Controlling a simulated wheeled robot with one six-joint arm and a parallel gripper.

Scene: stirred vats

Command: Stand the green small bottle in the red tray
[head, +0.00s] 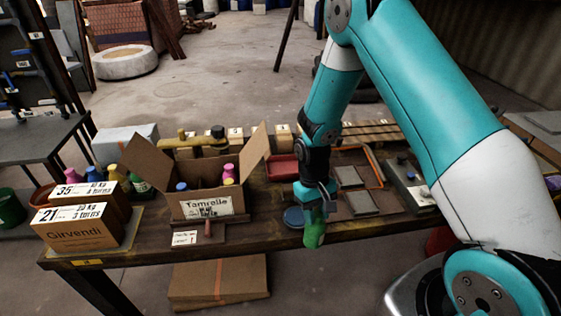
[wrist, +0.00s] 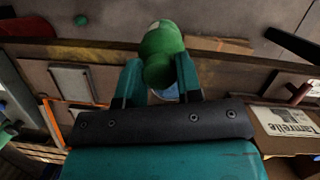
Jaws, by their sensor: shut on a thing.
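The green small bottle (head: 314,234) is held in my gripper (head: 312,203), over the front edge of the workbench. In the wrist view the green bottle (wrist: 162,52) sits between the two teal fingers of my gripper (wrist: 158,80), which are shut on it. In the head view it hangs below the fingers. The red tray (head: 283,169) lies on the bench behind my gripper and a little to the left; part of it is hidden by my gripper and arm.
A blue round lid or dish (head: 293,217) lies at the front edge beside the bottle. An open cardboard box (head: 206,203) with bottles stands left of my gripper. Grey plates (head: 361,203) and an orange-edged frame (head: 374,167) lie to the right. Labelled cartons (head: 82,228) stand at the far left.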

